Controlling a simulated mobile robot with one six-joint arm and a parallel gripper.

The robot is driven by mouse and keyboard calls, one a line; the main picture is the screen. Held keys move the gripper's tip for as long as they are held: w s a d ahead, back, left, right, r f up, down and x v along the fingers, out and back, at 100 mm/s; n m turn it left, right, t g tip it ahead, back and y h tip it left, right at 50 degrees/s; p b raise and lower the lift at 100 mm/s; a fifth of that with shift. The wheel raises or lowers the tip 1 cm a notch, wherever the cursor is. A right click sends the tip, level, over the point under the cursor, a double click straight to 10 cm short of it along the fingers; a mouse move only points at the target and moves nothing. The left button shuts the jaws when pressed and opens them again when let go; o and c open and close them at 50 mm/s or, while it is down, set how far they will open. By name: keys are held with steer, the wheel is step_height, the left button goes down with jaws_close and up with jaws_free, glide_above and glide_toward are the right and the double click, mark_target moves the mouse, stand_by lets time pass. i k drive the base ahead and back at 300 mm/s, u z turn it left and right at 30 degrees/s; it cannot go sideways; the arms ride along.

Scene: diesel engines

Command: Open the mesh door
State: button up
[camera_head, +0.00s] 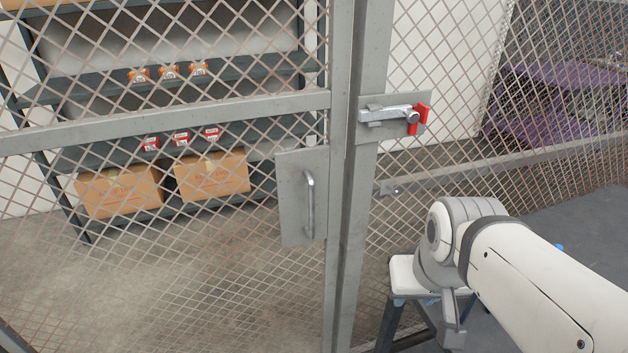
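The mesh door (165,118) fills the left side, a grey frame with diamond mesh. It looks closed against the grey post (369,75) on its right. A plate near the door's right edge carries an upright bar handle (310,205). A metal latch (388,114) with a red end piece (418,118) sits on a plate on the post, its bar lying roughly level. My gripper (453,333) appears to hang below my white arm at lower right, apart from the handle and latch. Its fingers are not clear, so I cannot tell if it is open.
Behind the door stand shelves (100,84) with cardboard boxes (118,190) and small orange and red items. A stool (403,276) with a pale seat stands beside my arm. Mesh panel (560,100) continues right, with purple shapes behind it. Floor before the handle looks clear.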

mark_target(309, 181)
steer(key=z, duration=0.05)
steer(key=k, duration=1.95)
steer(key=u, duration=0.55)
steer(key=i, duration=1.7)
steer(key=u, duration=0.1)
